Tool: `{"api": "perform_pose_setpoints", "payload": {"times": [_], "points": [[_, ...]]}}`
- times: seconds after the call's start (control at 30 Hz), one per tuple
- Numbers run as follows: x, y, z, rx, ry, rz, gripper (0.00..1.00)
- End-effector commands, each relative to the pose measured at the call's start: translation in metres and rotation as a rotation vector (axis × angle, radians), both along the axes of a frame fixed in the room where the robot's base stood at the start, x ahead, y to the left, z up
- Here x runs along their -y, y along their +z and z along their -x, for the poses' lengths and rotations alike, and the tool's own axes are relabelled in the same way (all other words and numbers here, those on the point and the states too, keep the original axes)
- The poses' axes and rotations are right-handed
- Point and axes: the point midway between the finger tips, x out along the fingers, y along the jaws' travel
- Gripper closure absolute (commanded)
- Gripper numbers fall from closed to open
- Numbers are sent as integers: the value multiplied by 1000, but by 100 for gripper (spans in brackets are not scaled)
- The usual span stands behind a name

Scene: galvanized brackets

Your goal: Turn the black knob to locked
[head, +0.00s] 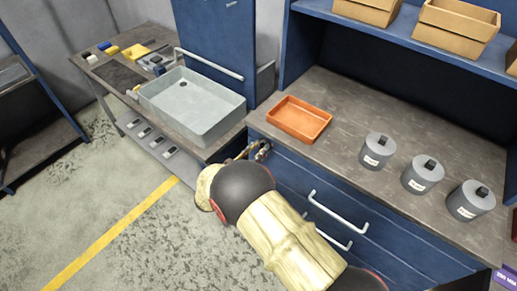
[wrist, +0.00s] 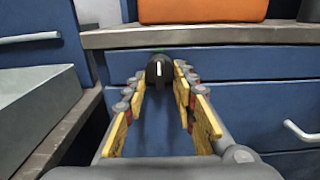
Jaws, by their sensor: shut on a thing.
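The black knob (wrist: 157,70) is on the blue cabinet front, just below the worktop edge. It has a white mark that stands about upright, and a small green mark shows just above it. My gripper (wrist: 159,78) points straight at the cabinet front, with its yellow-padded fingers on either side of the knob and shut on it. In the head view my gripper (head: 258,150) is at the left end of the blue cabinet, and my arm comes in from below. The knob is not clear to see there.
An orange tray (head: 299,119) sits on the worktop above the knob. Several grey lidded canisters (head: 377,151) stand to its right. Drawer handles (head: 337,212) stick out at the right. A grey basin (head: 190,105) is on the lower bench to the left. The floor at left is clear.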

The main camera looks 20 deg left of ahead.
Motion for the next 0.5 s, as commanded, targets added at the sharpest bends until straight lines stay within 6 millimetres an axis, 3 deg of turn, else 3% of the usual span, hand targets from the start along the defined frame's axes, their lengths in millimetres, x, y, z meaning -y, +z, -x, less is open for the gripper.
{"api": "perform_pose_setpoints", "payload": {"times": [0.27, 0.5], "points": [[-1, -1, 0, 28, 1, -67, 98], [-3, -2, -1, 94, 1, -226, 98]]}}
